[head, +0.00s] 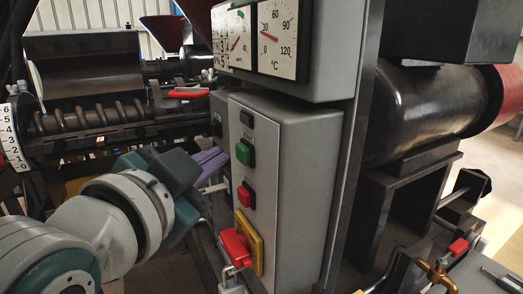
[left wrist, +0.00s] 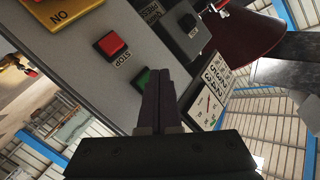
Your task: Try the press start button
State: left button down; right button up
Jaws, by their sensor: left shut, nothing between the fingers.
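The grey control box (head: 288,180) stands in the middle of the head view. It carries a green button (head: 244,154), with a red stop button (head: 246,195) below it and a dark button (head: 247,119) above. My left gripper (head: 222,163) is shut and empty, its purple fingers pointing at the box close to the green button. In the left wrist view the shut fingers (left wrist: 160,78) partly cover the green button (left wrist: 142,80); the red stop button (left wrist: 111,45) is clear beside them. I cannot tell whether the fingertips touch the green button. My right gripper is not in view.
A red switch handle (head: 236,247) on a yellow plate (head: 255,237) juts from the box below the buttons. A gauge panel (head: 273,42) overhangs above. The press screw (head: 85,118) lies at left, and a dark barrel (head: 425,105) at right.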

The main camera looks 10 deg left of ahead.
pick_arm(q)
jog(key=shift+s+a+p, duration=0.6)
jog(key=shift+s+a, duration=0.1)
jog(key=shift+a, duration=0.35)
jog(key=shift+s+a+p, duration=0.55)
jog(key=shift+s+a, duration=0.15)
jog(key=shift+a, duration=0.35)
